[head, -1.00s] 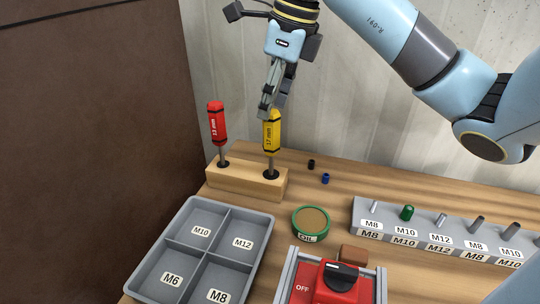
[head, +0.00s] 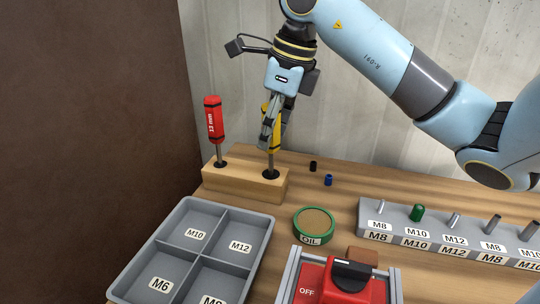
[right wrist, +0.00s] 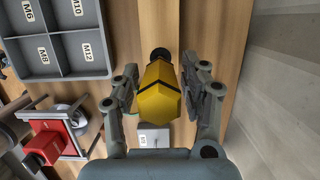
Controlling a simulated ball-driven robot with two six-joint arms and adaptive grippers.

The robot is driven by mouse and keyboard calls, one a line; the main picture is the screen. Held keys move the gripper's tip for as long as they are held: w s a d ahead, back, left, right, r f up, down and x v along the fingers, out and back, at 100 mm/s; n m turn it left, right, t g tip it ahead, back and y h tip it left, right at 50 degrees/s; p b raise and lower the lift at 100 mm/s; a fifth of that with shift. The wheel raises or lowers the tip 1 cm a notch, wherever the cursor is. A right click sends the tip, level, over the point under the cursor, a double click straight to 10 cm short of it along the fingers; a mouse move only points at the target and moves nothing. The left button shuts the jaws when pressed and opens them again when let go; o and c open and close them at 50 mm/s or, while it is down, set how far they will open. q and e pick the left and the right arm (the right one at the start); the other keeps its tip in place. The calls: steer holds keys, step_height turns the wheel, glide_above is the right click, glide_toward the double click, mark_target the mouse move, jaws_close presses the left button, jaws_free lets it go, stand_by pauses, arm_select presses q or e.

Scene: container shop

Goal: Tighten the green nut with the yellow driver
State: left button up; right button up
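The yellow driver (head: 277,137) stands upright in the wooden rack (head: 232,185), its shaft in the right hole. My right gripper (head: 269,138) has come down over its handle from above. In the right wrist view the yellow handle (right wrist: 160,98) lies between the two fingers (right wrist: 158,82). The fingers look open, with narrow gaps or light contact at the sides. The green nut (head: 417,213) sits on a post at an M10 label of the grey bolt rail (head: 405,229). My left gripper is not in view.
A red driver (head: 213,121) stands left in the same rack. A grey sorting tray (head: 215,208), a green-rimmed oil tin (head: 314,223) and a red switch box (head: 343,284) stand in front. Black (head: 313,166) and blue (head: 328,180) small parts lie behind. A wall closes the back.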

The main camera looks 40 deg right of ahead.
mark_target(268, 104)
jaws_close()
steer(key=shift+w+a+p+v, duration=0.1)
steer(key=shift+w+p+v, duration=0.1)
steer(key=shift+p+v, duration=0.6)
steer(key=shift+w+a+p+v, duration=0.1)
steer(key=shift+w+p+v, duration=0.2)
steer(key=shift+v, duration=0.95)
steer(key=shift+w+a+p+v, duration=0.15)
steer(key=shift+p+v, duration=0.45)
steer(key=shift+v, duration=0.4)
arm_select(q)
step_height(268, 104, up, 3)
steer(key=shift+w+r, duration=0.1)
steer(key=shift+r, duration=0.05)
arm_select(e)
steer(key=shift+r, duration=0.15)
steer(key=shift+n, duration=0.3)
